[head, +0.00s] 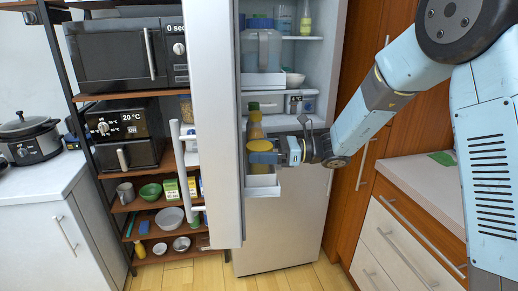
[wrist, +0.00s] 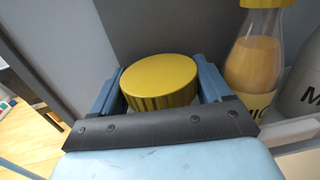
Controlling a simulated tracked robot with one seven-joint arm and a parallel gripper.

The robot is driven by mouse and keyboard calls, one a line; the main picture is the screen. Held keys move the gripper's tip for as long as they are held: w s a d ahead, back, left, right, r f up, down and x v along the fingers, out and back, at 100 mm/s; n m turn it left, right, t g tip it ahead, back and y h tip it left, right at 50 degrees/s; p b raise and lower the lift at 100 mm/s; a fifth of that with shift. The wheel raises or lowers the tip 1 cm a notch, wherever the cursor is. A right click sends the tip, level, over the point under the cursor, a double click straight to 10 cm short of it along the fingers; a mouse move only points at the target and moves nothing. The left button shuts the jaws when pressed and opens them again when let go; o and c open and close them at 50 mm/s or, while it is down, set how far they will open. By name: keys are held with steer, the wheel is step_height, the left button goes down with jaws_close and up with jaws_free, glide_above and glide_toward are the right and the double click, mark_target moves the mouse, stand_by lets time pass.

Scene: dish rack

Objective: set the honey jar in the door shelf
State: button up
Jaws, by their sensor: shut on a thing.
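The honey jar has a yellow-gold lid (head: 259,145), which shows large in the wrist view (wrist: 160,82). My gripper (head: 262,158) is shut around the jar, with one blue finger on each side of it in the wrist view (wrist: 162,90). The jar is upright at the lower door shelf (head: 262,192) of the open fridge. The jar's body is mostly hidden by my gripper, so I cannot tell whether its base touches the shelf floor.
A juice bottle (wrist: 255,62) stands close to the right of the jar in the wrist view, with a grey bottle (wrist: 305,85) beyond it. The open fridge door (head: 216,130) is left of my gripper. A pitcher (head: 262,50) stands higher up. Drawers (head: 400,235) lie to the right.

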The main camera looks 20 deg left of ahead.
steer(key=shift+f, duration=0.15)
steer(key=shift+f, duration=0.6)
steer(key=shift+f, duration=0.2)
stand_by(0.6)
steer(key=o, duration=1.4)
steer(key=v, duration=1.4)
steer(key=shift+c, duration=0.2)
jaws_close()
